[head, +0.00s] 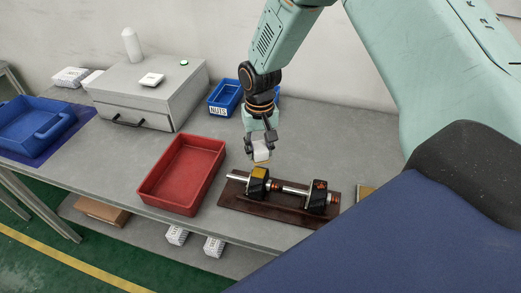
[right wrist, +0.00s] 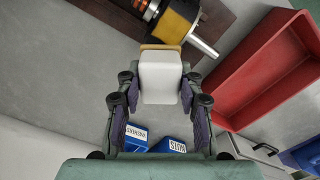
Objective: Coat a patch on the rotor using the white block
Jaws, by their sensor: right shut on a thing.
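The white block (head: 261,152) is held in my right gripper (head: 261,148), with a thin tan layer on its lower face. It also shows in the right wrist view (right wrist: 160,80) between the gripper's two fingers. A rotor (head: 257,186) with a steel shaft lies on a dark brown board (head: 285,212); its black body carries a yellow patch on top. In the right wrist view the rotor's yellow part (right wrist: 176,22) is just beyond the block. The block is above the rotor and seems slightly apart from it. My left gripper is not in view.
A second black rotor body (head: 319,197) lies farther right on the board. An empty red tray (head: 183,174) stands to the left. A blue bin (head: 225,97) is behind the gripper. A grey box (head: 150,90) with a handle stands at the back left. Grey tabletop between is clear.

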